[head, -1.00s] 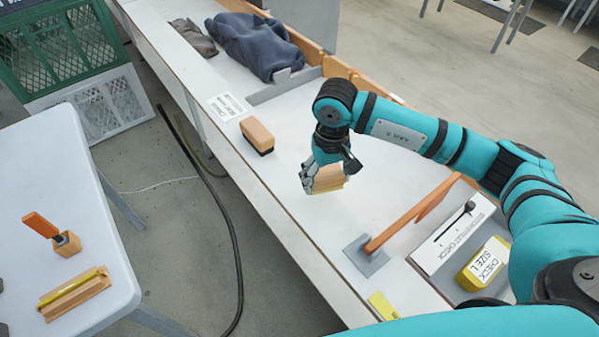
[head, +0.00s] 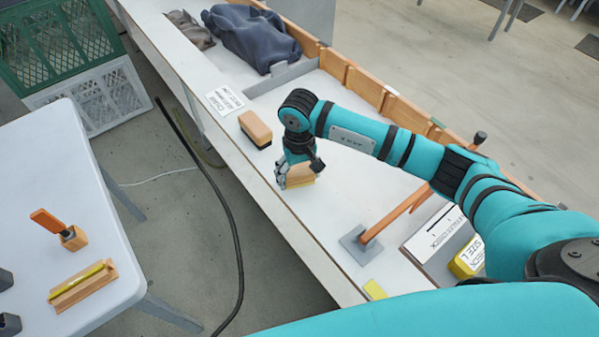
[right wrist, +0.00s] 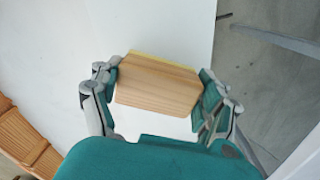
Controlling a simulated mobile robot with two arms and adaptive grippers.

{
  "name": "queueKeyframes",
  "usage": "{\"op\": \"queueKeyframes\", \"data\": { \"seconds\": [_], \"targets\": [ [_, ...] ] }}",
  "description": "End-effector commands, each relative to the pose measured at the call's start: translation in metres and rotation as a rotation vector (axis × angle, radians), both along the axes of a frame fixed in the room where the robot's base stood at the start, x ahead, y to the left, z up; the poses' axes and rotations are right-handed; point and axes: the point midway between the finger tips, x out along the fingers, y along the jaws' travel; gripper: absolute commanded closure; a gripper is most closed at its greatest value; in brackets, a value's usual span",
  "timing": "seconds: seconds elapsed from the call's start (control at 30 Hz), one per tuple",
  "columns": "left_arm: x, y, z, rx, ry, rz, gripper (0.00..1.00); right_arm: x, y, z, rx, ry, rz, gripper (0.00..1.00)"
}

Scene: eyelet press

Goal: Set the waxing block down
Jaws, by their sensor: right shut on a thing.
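The waxing block (head: 300,176) is a light wooden block with a yellow underside. My right gripper (head: 297,178) is shut on it, over the white bench top near its front edge. In the right wrist view the block (right wrist: 158,84) sits between the two fingers (right wrist: 155,88), one at each end, with a yellow strip showing along its far edge. The head view does not show clearly whether the block touches the bench. My left gripper is not in view.
A wooden block with a dark underside (head: 256,129) lies just left of the held block. Dark cloth (head: 252,38) lies at the back. White bench surface is free around the gripper.

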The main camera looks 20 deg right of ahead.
Motion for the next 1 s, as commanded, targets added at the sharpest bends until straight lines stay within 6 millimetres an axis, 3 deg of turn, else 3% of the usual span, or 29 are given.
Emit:
{"op": "queueKeyframes", "data": {
  "seconds": [0.03, 0.07, 0.23, 0.63, 1.0],
  "targets": [
    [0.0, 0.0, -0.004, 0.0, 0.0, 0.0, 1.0, 0.0, 0.0, -0.003, 0.0, -0.001, 0.0, 0.5],
    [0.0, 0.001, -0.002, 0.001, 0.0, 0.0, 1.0, 0.0, 0.0, -0.001, 0.0, 0.0, 0.0, 0.2],
    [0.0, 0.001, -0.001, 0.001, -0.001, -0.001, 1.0, 0.0, 0.0, -0.001, -0.001, 0.0, 0.0, 0.0],
    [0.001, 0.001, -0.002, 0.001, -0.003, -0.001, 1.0, 0.001, -0.001, 0.008, 0.0, -0.004, 0.0, 0.0],
    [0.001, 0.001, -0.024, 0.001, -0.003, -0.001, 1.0, 0.001, 0.0, 0.083, 0.0, -0.006, 0.001, 0.0]
  ]
}}
